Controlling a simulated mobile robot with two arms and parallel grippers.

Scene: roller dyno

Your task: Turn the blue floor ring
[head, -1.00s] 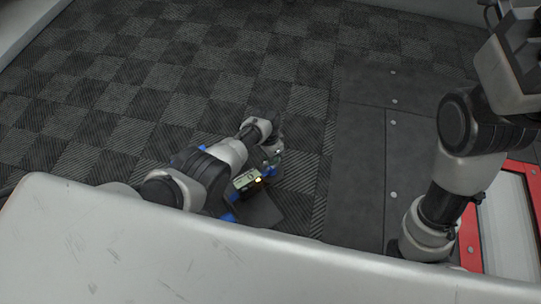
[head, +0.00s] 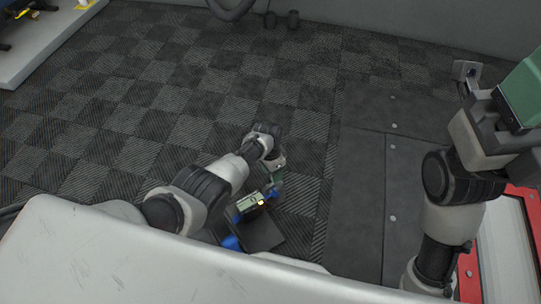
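Blue parts of the floor ring (head: 232,243) show low in the head view, around a small box with a lit display and a dark plate. Another blue piece shows beside my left gripper (head: 276,180). Most of the ring is hidden by my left arm and the pale body edge in front. My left gripper points down close to the ring's far right side; I cannot tell whether it touches it or how its fingers stand.
A box with a lit display (head: 250,205) and a dark plate (head: 262,234) sit within the ring area. Dark floor panels (head: 362,170) lie to the right, with a red-edged frame (head: 469,275) beyond. Checkered floor (head: 130,110) is open behind. A pale platform (head: 45,50) stands far left.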

